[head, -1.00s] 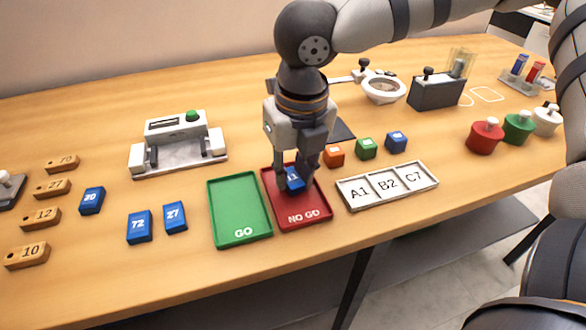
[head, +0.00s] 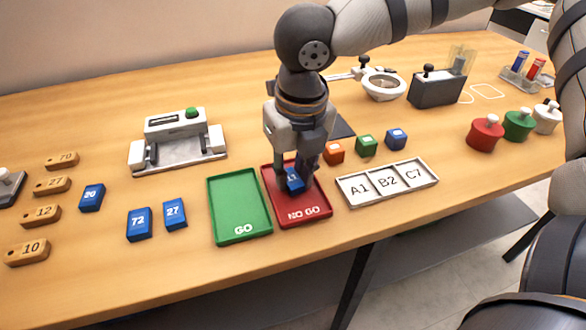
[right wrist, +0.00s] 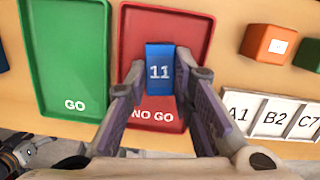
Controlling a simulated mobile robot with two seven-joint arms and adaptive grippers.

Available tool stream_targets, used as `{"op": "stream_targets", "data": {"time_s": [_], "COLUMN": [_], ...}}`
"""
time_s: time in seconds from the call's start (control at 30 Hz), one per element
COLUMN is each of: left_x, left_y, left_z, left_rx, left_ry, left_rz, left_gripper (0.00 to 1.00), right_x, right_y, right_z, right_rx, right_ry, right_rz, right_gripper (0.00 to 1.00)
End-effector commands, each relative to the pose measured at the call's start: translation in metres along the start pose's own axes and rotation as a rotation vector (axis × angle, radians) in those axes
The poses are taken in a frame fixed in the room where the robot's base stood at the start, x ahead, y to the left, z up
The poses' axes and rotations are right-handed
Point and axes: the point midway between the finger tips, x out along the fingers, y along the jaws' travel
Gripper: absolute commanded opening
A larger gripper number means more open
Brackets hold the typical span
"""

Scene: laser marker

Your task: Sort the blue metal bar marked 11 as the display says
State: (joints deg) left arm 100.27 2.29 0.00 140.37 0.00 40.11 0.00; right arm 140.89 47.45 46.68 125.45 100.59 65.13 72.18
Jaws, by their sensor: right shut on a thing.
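The blue metal bar marked 11 (right wrist: 160,70) is between the fingers of my right gripper (head: 295,183), which is shut on it. The bar also shows in the head view (head: 294,180), partly hidden by the fingers. It is over the red NO GO tray (head: 305,215); I cannot tell whether it touches the tray floor. The green GO tray (head: 238,205) is empty, just to the left. The display is on the white and grey device (head: 177,140) with a green button, further back left; its reading is too small to make out.
Blue bars 72 (head: 139,224), 27 (head: 175,214) and 20 (head: 91,198) lie left of the trays. Small orange (head: 334,153), green and blue cubes stand behind the A1-B2-C7 tray (head: 388,198). Several numbered wooden tags (head: 40,215) lie at the far left.

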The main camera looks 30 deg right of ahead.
Motion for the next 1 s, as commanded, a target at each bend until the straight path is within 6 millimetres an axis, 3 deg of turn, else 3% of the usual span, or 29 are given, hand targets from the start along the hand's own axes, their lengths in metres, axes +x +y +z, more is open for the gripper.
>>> {"op": "stream_targets", "data": {"time_s": [0.13,0.17,0.23,0.27,0.53,0.63,1.0], "left_x": [0.0,0.0,0.0,0.0,0.0,0.0,0.0], "left_y": [0.0,0.0,0.0,0.0,0.0,0.0,0.0], "left_z": [0.0,0.0,0.0,0.0,0.0,0.0,0.0], "left_rx": [0.0,0.0,0.0,0.0,0.0,0.0,0.0], "left_ry": [0.0,0.0,0.0,0.0,0.0,0.0,0.0], "left_rz": [0.0,0.0,0.0,0.0,0.0,0.0,0.0], "left_gripper": [1.0,1.0,1.0,1.0,1.0,1.0,1.0], "right_x": [0.0,0.0,0.0,0.0,-0.001,-0.01,-0.102], "right_y": [0.0,0.0,0.0,0.0,0.0,0.0,0.0], "right_z": [0.0,0.0,0.0,0.0,0.0,0.001,0.001], "right_rx": [0.0,0.0,0.0,0.0,0.0,0.001,0.001], "right_ry": [0.0,0.0,0.0,0.0,0.0,-0.003,-0.004], "right_rz": [0.0,0.0,0.0,0.0,0.0,0.0,0.001], "right_gripper": [0.0,0.26,0.42,0.45,0.45,0.45,0.45]}}
